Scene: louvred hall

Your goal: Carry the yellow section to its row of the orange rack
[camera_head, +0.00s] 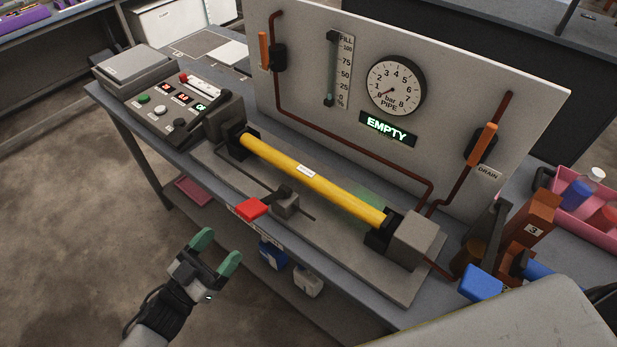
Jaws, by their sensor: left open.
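The yellow section (345,199) is a long tube with a white label. It lies slantwise on the test bench, its ends in the dark sockets of a left end block (215,122) and a right end block (413,240). My left gripper (217,250) has green fingertips. It is open and empty, in front of the bench's front edge and apart from the tube. An orange-brown upright with a numbered tag (534,230) stands at the right beside blue parts; I cannot tell whether it belongs to the orange rack. My right gripper is not in view.
A red-handled lever (252,208) stands before the tube. The panel (310,110) behind carries a gauge (396,86) near zero, a lit EMPTY sign (387,128) and orange-handled valves. A control box (165,108) is left, a pink tray (592,222) right. Floor at lower left is clear.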

